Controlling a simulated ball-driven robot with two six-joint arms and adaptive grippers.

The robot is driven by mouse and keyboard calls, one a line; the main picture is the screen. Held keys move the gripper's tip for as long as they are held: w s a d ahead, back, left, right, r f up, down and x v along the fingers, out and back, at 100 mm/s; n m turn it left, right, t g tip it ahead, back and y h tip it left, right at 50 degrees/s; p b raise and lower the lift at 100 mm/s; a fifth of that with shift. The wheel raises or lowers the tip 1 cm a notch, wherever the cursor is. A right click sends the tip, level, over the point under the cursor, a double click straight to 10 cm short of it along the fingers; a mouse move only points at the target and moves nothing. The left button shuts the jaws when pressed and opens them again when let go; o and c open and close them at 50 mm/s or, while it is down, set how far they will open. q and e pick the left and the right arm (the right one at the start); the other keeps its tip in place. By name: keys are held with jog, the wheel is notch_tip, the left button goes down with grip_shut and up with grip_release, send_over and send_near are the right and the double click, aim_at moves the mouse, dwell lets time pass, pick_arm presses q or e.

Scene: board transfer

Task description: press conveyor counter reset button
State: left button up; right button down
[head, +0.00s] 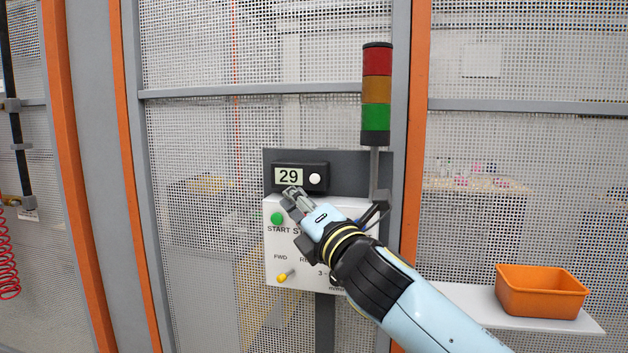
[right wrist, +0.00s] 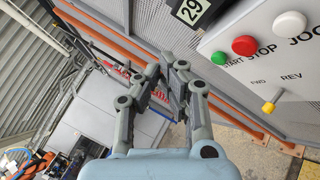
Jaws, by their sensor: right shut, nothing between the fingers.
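The conveyor counter (head: 288,177) is a small dark box with a display reading 29. Its white round reset button (head: 315,179) sits at the right of the display. My right gripper (head: 292,191) is shut and empty, its fingertips just below the display and to the lower left of the button. I cannot tell whether they touch the counter. In the right wrist view the closed fingers (right wrist: 168,66) are in the middle and part of the counter (right wrist: 190,8) shows at the top edge; its reset button is out of that view. My left gripper is not in view.
The white control panel (head: 284,254) below the counter has a green START button (head: 277,218) and a yellow-tipped selector (head: 286,275). A red STOP button (right wrist: 244,45) and white JOG button (right wrist: 289,24) show too. A signal tower (head: 376,90) stands right; an orange bin (head: 541,291) sits on a shelf.

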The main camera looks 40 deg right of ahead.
aim_at(315, 179)
jog(key=shift+w+d+b, duration=0.5)
jog(key=shift+w+d, duration=0.9)
jog(key=shift+d, duration=0.25)
jog(key=shift+w+d+b, duration=0.5)
jog(key=shift+w+d, duration=0.85)
jog(key=shift+d, duration=0.25)
jog(key=shift+w+d, duration=0.25)
jog(key=shift+d, duration=0.05)
jog(key=shift+w+d, duration=0.3)
jog(key=shift+s+a, duration=0.6)
jog(key=shift+a, duration=0.05)
